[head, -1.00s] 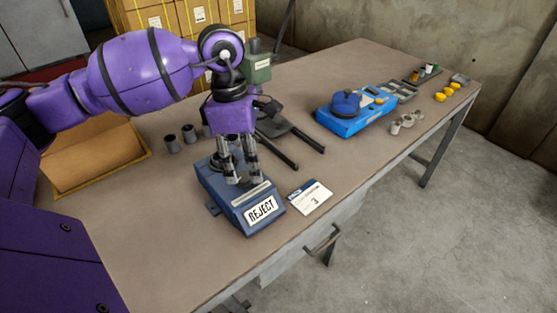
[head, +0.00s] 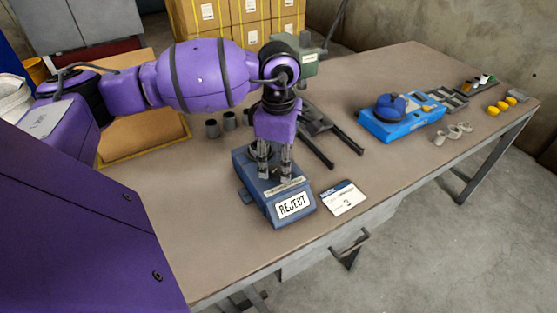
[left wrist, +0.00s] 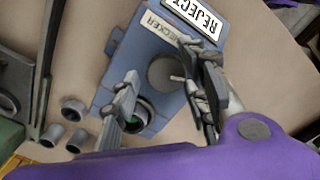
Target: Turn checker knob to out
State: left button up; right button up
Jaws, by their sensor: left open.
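The checker (head: 250,187) is a blue-grey box near the table's front edge. Its display (head: 294,206) reads REJECT. In the left wrist view the checker's body (left wrist: 112,72) carries a round grey disc (left wrist: 163,71), which looks like the knob, and a round socket (left wrist: 140,116) with green inside. My left gripper (head: 274,178) points down over the checker. In the left wrist view its open fingers (left wrist: 163,90) are on either side of the disc. I cannot tell whether they touch it. The knob's setting is not readable. My right gripper is out of view.
A white card (head: 343,198) lies right of the checker. Grey cylinders (head: 213,129) stand behind it, beside a cardboard tray (head: 140,140). A dark forked stand (head: 318,132) is behind right. A blue device (head: 400,118) stands farther right. Bare table lies left of the checker.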

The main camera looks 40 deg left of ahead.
pick_arm(q)
jog(key=shift+r, duration=0.1)
jog(key=c, duration=1)
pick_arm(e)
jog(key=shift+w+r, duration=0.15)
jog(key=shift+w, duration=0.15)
pick_arm(q)
jog(key=shift+o, duration=0.2)
jog(key=n, duration=0.3)
jog(key=shift+a+r, duration=0.1)
jog(key=shift+a, duration=0.05)
jog(key=n, duration=0.3)
jog(key=shift+a+n, duration=0.1)
jog(key=shift+n, duration=0.2)
jog(key=n, duration=0.4)
jog(key=shift+a+r, duration=0.1)
jog(key=shift+s+n, duration=0.1)
jog(key=shift+n, duration=1.2)
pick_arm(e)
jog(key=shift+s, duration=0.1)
pick_arm(q)
jog(key=shift+s, duration=0.1)
jog(key=o, duration=1)
jog(key=shift+a, duration=0.15)
jog(key=shift+c, duration=0.2)
jog(key=shift+s, duration=0.1)
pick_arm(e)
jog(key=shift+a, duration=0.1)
